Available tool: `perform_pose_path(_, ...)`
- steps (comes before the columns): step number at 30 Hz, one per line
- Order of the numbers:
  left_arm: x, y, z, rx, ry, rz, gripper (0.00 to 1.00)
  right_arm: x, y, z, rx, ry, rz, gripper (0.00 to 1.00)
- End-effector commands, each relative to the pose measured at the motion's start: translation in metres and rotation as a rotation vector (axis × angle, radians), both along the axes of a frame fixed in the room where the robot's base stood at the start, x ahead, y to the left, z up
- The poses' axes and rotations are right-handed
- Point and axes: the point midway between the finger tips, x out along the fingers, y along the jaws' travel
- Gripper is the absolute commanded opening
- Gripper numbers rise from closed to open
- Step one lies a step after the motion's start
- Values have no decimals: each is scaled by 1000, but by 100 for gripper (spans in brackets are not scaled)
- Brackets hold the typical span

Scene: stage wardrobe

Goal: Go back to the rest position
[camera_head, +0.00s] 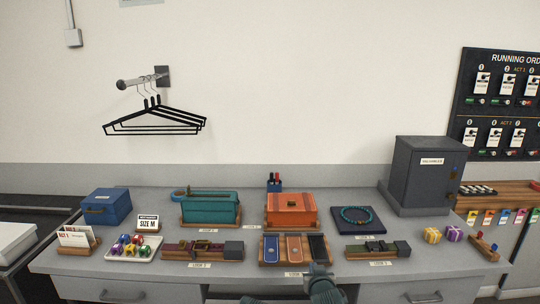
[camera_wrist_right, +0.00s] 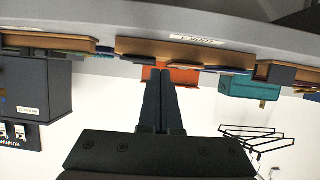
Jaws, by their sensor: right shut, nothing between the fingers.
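My right gripper (camera_head: 318,268) shows at the bottom of the head view, low at the desk's front edge, just in front of the wooden tray (camera_head: 265,262) with blue, brown and dark slots. Its fingers are together and hold nothing. In the right wrist view the shut fingers (camera_wrist_right: 160,75) point toward the desk's front edge, and the scene is upside down. The orange box (camera_wrist_right: 184,76) shows behind the fingertips there.
The grey desk (camera_head: 340,190) carries a teal case (camera_head: 210,207), an orange box (camera_head: 291,209), a necklace board (camera_head: 372,229) and several small trays. A grey cabinet (camera_head: 415,175) stands at the back right. Black hangers (camera_head: 155,122) hang on the wall above.

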Motion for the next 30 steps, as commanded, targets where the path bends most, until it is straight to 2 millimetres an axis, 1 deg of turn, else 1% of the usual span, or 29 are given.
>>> perform_pose_path(5,0,0,9,0,0,0,45,-16,11,-19,-23,145,5,0)
perform_pose_path(8,0,0,14,0,0,0,45,-31,18,-34,-44,256,12,0)
perform_pose_path(11,0,0,21,0,0,0,45,-53,28,-50,-71,394,28,0)
perform_pose_path(14,0,0,30,0,0,0,45,-86,41,-66,-109,576,59,0)
perform_pose_path(15,0,0,34,0,0,0,45,-104,46,-72,-128,659,75,0)
perform_pose_path(17,0,0,39,0,0,0,45,-130,53,-78,-156,782,103,0)
perform_pose_path(18,0,0,42,0,0,0,45,-147,57,-81,-174,856,122,0)
perform_pose_path(21,0,0,48,0,0,0,45,-183,64,-83,-213,1013,166,0)
perform_pose_path(24,0,0,51,0,0,0,45,-209,68,-83,-239,1121,198,0)
perform_pose_path(27,0,0,52,0,0,0,45,-223,70,-81,-254,1182,215,0)
perform_pose_path(30,0,0,52,0,0,0,45,-229,70,-81,-260,1206,222,0)
